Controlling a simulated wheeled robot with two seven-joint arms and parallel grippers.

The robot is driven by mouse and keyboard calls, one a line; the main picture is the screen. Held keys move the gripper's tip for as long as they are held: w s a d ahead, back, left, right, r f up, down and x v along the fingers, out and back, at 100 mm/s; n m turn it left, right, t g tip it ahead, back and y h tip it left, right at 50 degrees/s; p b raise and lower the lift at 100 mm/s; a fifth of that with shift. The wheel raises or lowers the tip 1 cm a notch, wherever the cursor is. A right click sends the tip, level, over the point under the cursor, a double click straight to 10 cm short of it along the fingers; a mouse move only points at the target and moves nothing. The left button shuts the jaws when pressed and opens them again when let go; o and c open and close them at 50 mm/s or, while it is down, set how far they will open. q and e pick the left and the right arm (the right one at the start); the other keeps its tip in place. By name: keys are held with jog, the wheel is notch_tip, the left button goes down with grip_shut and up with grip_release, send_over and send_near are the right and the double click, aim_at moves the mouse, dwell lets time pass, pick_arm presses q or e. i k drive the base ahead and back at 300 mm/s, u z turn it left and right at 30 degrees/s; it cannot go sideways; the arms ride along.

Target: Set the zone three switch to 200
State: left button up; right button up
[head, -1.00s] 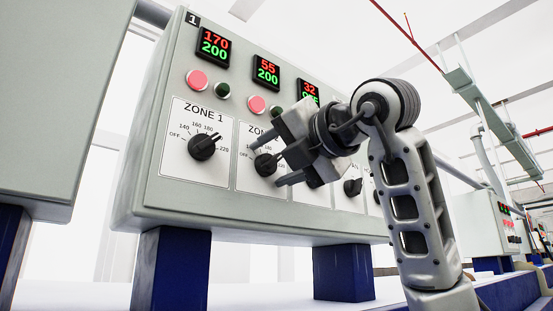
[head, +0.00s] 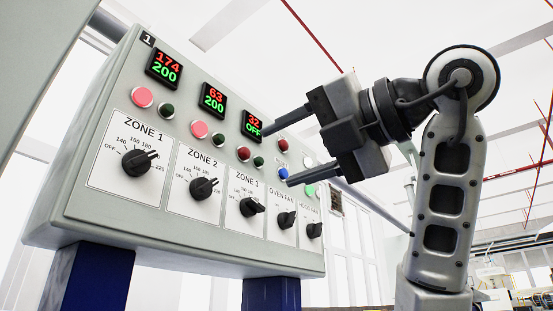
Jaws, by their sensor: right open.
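The grey control panel carries the zone three switch (head: 250,207), a black knob under the label ZONE 3. The direction of its pointer is hard to tell and its scale is too small to read fully. The zone three display (head: 253,126) above it reads 32 in red and OFF in green. My right gripper (head: 279,156) is open and empty, with two dark fingers pointing left. In the picture its fingers lie above and right of the switch, over the display's edge and the buttons. It shows no contact with the knob. My left gripper is out of view.
The zone one knob (head: 139,162) and zone two knob (head: 203,188) are to the left; both their displays show 200 in green. The oven fan knob (head: 286,220) and hood fan knob (head: 313,230) are close on the right. Round buttons sit above the knobs.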

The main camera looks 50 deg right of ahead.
aim_at(249, 206)
jog(key=k, duration=1)
